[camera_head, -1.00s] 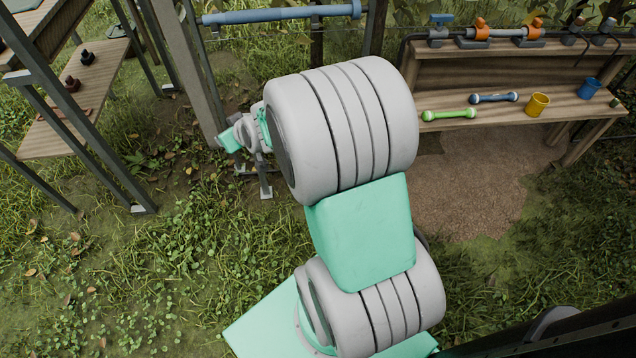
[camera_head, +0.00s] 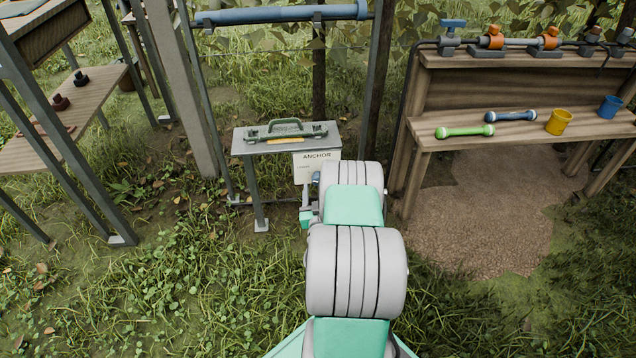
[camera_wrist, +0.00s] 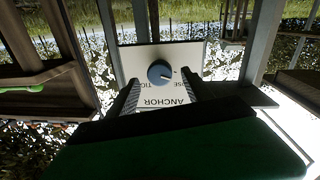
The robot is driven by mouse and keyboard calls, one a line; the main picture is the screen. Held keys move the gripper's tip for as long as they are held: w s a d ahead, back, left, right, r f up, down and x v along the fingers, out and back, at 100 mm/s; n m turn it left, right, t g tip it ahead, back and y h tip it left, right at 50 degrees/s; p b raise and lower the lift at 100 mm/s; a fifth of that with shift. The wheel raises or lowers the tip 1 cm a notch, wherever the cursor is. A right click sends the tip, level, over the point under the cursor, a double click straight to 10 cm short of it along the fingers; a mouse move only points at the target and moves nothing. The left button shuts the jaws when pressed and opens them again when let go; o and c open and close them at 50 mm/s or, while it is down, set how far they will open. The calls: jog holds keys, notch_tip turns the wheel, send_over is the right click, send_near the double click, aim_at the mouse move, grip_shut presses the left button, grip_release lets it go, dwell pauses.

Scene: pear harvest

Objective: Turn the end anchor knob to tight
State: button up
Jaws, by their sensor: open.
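The anchor knob (camera_wrist: 160,72) is a round blue-grey dial with a pale pointer mark, set on a white panel (camera_wrist: 191,56). The panel appears upside down in the wrist view, with "ANCHOR" and partly covered position words. The pointer is towards the lower right in that view. My gripper (camera_wrist: 161,81) is open, one dark finger either side of the knob's lower edge, with visible gaps. I cannot tell how far the knob lies beyond the fingertips. In the head view, the panel (camera_head: 305,168) hangs at the small stand's front; my arm covers its lower right part.
A grey stand (camera_head: 243,141) carries a green-handled tool (camera_head: 287,128). A wooden bench (camera_head: 432,133) at right holds green and blue dumbbell-shaped things, a yellow cup (camera_head: 558,122) and a blue cup (camera_head: 610,107). A post (camera_head: 180,90) stands left. Grass on the left is open.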

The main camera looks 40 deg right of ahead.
aim_at(318, 182)
jog(key=shift+p+x, duration=0.45)
jog(key=shift+x, duration=1.2)
grip_shut()
